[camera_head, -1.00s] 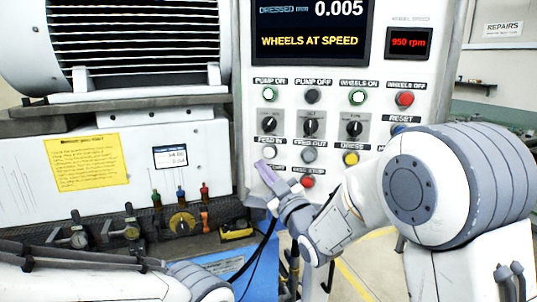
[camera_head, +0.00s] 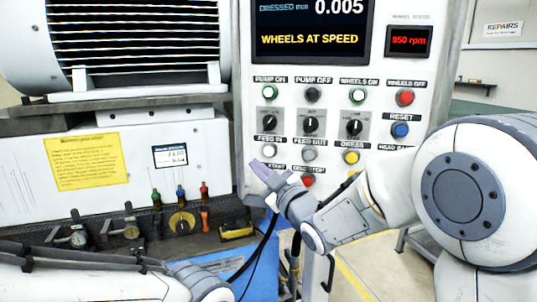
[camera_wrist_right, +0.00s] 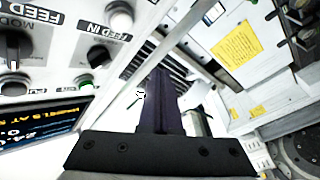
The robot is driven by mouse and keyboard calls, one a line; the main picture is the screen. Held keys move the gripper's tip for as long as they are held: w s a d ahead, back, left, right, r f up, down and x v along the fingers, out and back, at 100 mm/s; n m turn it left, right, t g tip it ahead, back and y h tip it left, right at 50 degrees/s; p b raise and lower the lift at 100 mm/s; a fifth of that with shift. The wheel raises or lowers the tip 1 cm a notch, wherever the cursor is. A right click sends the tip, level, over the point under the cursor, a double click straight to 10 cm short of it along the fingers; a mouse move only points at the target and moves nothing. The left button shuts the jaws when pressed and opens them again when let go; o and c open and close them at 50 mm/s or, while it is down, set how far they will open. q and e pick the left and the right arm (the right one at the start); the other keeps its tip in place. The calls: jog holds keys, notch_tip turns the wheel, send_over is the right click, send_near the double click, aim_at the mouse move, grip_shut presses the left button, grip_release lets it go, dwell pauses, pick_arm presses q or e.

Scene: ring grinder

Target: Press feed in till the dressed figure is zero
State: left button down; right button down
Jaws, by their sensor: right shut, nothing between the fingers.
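The control panel (camera_head: 243,130) stands upright in the head view. Its display (camera_head: 312,30) reads DRESSED mm 0.005 and WHEELS AT SPEED. The white FEED IN button (camera_head: 270,151) is at the left of the lower row, and it also shows in the right wrist view (camera_wrist_right: 119,17). My right gripper (camera_head: 256,166) is shut and empty. Its purple-grey fingertips are just below and left of the FEED IN button in the picture, apart from it as far as I can tell. My left arm (camera_head: 90,283) shows at the lower left; its gripper is out of view.
Blue RESET (camera_head: 400,130) is to the right. A yellow note (camera_head: 88,162) is on the machine at left. Black cables hang below the panel.

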aim_at(269, 151)
jog(key=shift+s+d+n+g+h+b, duration=0.15)
jog(key=shift+s+n+g+h, duration=0.2)
jog(key=shift+s+n+g, duration=0.3)
jog(key=shift+s+d+n+g+h+b, duration=0.15)
jog(key=shift+s+n+g+h, duration=0.25)
jog(key=shift+s+n, duration=0.35)
jog(key=shift+w+a+r, duration=0.1)
jog(key=shift+w+d+p, duration=0.4)
jog(key=shift+w+p, duration=0.3)
jog(key=shift+w, duration=0.7)
jog(key=shift+w+d+p, duration=0.35)
jog(key=shift+w+p, duration=0.3)
jog(key=shift+w, duration=0.8)
jog(key=shift+w+d+p, duration=0.4)
jog(key=shift+w+p, duration=0.3)
jog(key=shift+w, duration=0.7)
jog(key=shift+w, duration=0.1)
jog(key=shift+w+d, duration=0.1)
jog(key=shift+w, duration=0.2)
